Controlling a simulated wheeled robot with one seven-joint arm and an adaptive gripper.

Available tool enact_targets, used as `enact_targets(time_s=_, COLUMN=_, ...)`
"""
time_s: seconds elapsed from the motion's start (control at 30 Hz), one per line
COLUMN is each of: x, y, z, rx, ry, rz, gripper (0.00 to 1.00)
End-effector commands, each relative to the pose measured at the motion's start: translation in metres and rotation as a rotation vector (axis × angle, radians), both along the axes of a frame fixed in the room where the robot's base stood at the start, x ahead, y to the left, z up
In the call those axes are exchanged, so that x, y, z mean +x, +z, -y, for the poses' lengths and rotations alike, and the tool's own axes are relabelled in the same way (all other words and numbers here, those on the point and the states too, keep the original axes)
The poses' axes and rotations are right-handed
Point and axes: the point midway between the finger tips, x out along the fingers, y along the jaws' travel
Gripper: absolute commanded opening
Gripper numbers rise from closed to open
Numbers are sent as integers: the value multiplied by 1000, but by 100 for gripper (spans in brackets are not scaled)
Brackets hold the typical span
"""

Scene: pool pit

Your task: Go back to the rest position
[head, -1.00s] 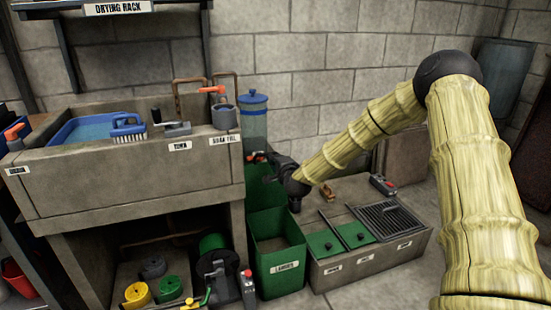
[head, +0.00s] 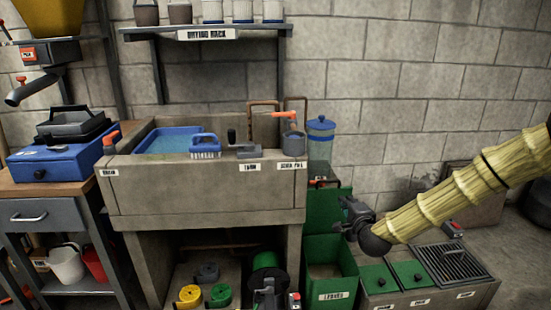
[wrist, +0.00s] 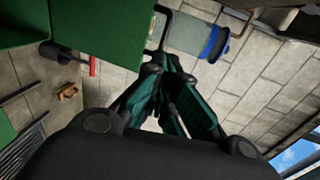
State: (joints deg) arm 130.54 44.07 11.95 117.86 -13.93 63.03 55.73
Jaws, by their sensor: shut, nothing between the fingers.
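My arm reaches in from the right edge of the head view. My gripper (head: 341,227) is at its left end, in front of the block wall, above the green bin (head: 331,297) labelled "LEAVES" in the picture. In the wrist view my gripper (wrist: 172,64) shows its dark green fingers drawn together, with nothing held between them. The tips point toward the green bin lid (wrist: 98,30) and a clear container with a blue lid (wrist: 216,44).
A stone sink (head: 212,186) with a blue brush (head: 205,147) stands left of my gripper. Low lidded compartments (head: 425,300) stand below right. A drying rack (head: 215,30) hangs above the sink. A workbench (head: 75,186) is at far left. Bare floor shows at right.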

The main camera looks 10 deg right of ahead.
Motion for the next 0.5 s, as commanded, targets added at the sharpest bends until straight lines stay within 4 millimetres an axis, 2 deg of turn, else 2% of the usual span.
enact_targets(time_s=0.07, x=-3, y=-9, z=-6, rx=-15, ry=12, rz=-21, gripper=0)
enact_targets(time_s=0.17, x=-13, y=-34, z=-23, rx=-65, ry=48, rz=-82, gripper=0)
enact_targets(time_s=0.37, x=-60, y=-118, z=-75, rx=-238, ry=192, rz=-292, gripper=0)
enact_targets(time_s=0.5, x=-106, y=-177, z=-108, rx=-368, ry=312, rz=-442, gripper=0)
